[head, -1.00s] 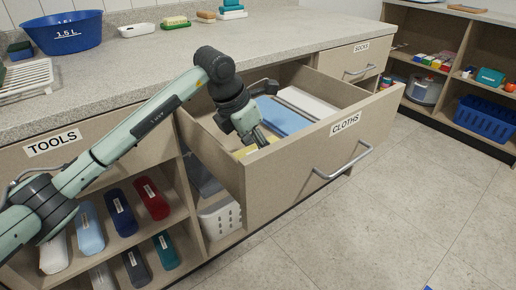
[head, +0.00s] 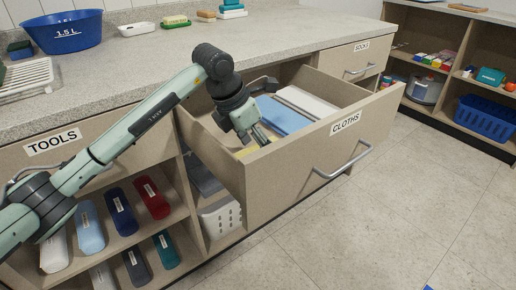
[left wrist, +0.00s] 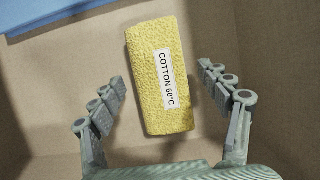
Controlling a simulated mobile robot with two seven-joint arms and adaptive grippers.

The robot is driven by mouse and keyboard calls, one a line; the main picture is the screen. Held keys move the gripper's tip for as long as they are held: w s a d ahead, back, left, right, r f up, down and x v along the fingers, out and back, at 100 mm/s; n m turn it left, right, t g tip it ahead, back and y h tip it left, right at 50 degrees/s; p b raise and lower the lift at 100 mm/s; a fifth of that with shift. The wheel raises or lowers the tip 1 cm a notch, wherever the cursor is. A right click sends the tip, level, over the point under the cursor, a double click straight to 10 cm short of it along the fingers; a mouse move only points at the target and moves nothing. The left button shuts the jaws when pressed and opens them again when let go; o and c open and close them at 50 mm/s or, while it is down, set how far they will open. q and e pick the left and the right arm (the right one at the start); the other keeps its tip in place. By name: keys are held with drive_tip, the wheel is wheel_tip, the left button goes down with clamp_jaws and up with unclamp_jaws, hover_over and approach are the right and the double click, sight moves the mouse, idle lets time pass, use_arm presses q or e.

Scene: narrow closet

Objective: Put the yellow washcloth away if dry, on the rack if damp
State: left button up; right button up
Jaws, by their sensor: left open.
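The yellow washcloth (left wrist: 155,90) lies folded on the drawer floor in the left wrist view, with a label reading "COTTON 60°C". In the head view only a bit of its yellow (head: 246,151) shows beside my gripper. My left gripper (left wrist: 168,85) is open, its fingers on either side of the cloth and apart from it. In the head view the left gripper (head: 258,140) reaches down into the open drawer (head: 290,177) labelled CLOTHS. A blue cloth (head: 283,115) and a white cloth (head: 305,102) lie further back in the drawer. My right gripper is out of view.
The counter above holds a blue basin (head: 67,31), a white rack (head: 28,78) at the left, and soap dishes and sponges. Shelves with several coloured cases (head: 122,212) and a white basket (head: 220,219) are below.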

use_arm(q)
drive_tip(key=v, duration=1.1)
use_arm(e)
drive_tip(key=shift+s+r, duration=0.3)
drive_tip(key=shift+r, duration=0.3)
use_arm(q)
drive_tip(key=shift+r, duration=0.1)
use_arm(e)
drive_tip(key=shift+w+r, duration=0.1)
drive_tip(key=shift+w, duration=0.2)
use_arm(q)
drive_tip(key=shift+s, duration=0.1)
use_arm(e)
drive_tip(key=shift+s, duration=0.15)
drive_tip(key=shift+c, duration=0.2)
